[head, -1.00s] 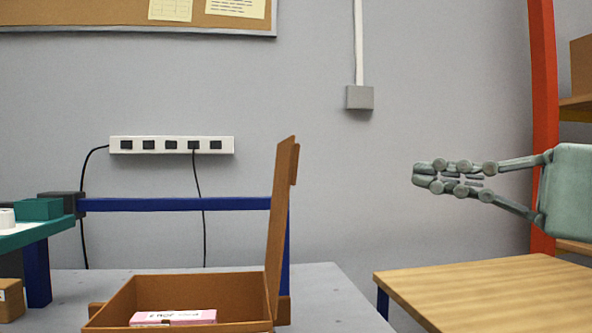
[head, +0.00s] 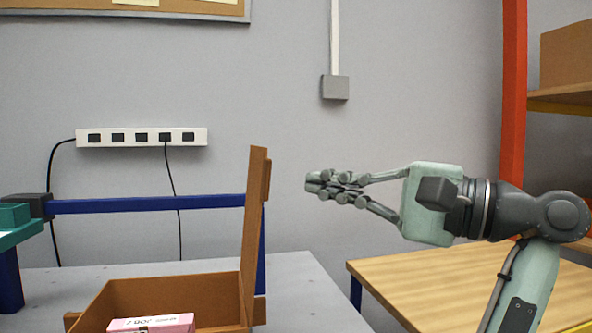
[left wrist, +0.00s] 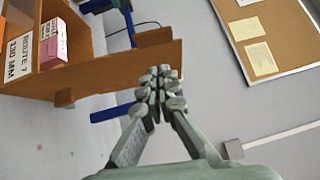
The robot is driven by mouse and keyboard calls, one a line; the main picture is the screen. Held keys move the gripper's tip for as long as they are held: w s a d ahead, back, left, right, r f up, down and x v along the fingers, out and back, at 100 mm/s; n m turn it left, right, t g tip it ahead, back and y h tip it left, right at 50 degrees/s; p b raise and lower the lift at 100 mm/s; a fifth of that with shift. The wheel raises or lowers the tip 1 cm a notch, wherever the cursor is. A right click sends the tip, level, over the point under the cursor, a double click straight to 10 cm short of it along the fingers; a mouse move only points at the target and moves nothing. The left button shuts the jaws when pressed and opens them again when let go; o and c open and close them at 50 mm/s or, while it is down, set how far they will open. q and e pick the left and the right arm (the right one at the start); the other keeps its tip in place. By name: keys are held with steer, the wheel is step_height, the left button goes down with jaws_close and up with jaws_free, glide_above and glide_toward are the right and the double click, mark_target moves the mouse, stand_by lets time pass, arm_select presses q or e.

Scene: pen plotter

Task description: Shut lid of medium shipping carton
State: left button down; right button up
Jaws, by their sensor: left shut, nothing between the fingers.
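The brown carton (head: 190,290) stands on the grey table, its lid (head: 256,225) standing nearly upright along its right side. A pink box (head: 150,324) lies inside. My left gripper (head: 312,182) is shut and empty, to the right of the lid at about its upper half, fingertips pointing at it with a gap in the head view. In the left wrist view the closed fingers (left wrist: 158,80) overlap the end of the lid (left wrist: 110,72); touching cannot be told there. The carton wall with a printed label (left wrist: 18,42) also shows there. My right gripper is not in view.
A wooden table (head: 440,280) is at the right, below my arm. A blue bar (head: 150,204) runs behind the carton. A teal surface (head: 20,236) is at the far left. An orange post (head: 513,100) and shelf stand at the right. Grey table right of the carton is clear.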

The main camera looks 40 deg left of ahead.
arm_select(q)
steer(key=shift+s+a+r+p, duration=0.2)
steer(key=shift+s+a+p, duration=0.2)
steer(key=shift+s+a, duration=1.05)
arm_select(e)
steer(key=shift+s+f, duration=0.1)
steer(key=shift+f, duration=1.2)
arm_select(q)
steer(key=shift+s+a, duration=0.1)
steer(key=shift+s, duration=0.05)
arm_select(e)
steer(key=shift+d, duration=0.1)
